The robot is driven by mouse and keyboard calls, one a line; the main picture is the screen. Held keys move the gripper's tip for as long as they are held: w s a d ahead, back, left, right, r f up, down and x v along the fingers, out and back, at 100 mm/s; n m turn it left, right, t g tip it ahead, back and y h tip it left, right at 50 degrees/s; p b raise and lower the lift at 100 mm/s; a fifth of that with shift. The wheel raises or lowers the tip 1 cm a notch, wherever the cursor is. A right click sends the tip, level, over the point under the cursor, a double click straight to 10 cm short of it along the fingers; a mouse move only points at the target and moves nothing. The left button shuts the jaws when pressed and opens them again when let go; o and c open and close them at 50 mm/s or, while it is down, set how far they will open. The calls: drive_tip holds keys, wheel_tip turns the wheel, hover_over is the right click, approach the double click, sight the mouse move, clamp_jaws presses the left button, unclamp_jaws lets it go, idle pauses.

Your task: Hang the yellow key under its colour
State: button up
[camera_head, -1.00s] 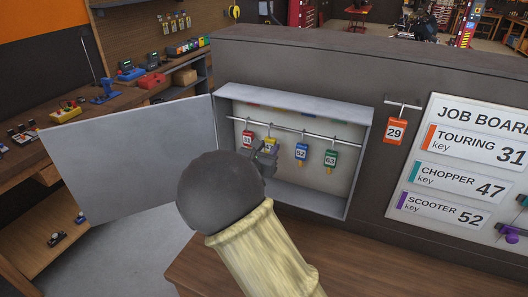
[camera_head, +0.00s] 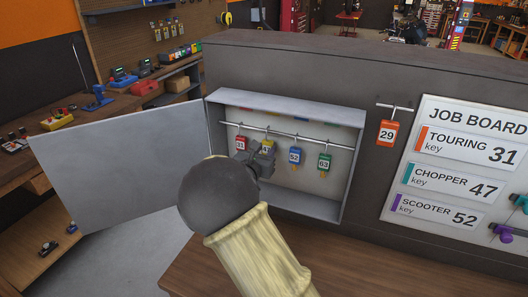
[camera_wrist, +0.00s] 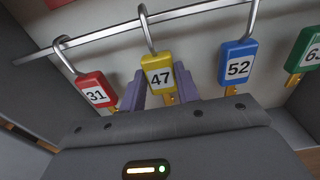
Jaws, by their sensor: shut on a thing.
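The yellow key tag, numbered 47 (camera_wrist: 158,73), hangs by its hook on the rail (camera_wrist: 150,26) inside the open key cabinet (camera_head: 212,125). My gripper (camera_wrist: 160,95) has its two purple-grey fingers on either side of the tag's lower part, shut on it. In the head view the yellow tag (camera_head: 266,146) shows partly above my gripper (camera_head: 262,158). The red tag 31 (camera_wrist: 97,90) hangs to its left. The blue tag 52 (camera_wrist: 238,63) and the green tag 63 (camera_head: 324,162) hang to its right. Coloured marks (camera_head: 285,117) line the cabinet's upper back, partly hidden by its top.
The cabinet door (camera_head: 125,175) stands open to the left. An orange tag 29 (camera_head: 387,133) hangs on a separate peg right of the cabinet. The job board (camera_head: 465,165) is farther right. A wooden bench top (camera_head: 370,270) lies below the cabinet.

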drive_tip(key=o, duration=1)
drive_tip(key=b+v, duration=0.5)
drive_tip(key=v, duration=1.2)
drive_tip(key=shift+a, duration=0.15)
drive_tip(key=shift+s, duration=0.15)
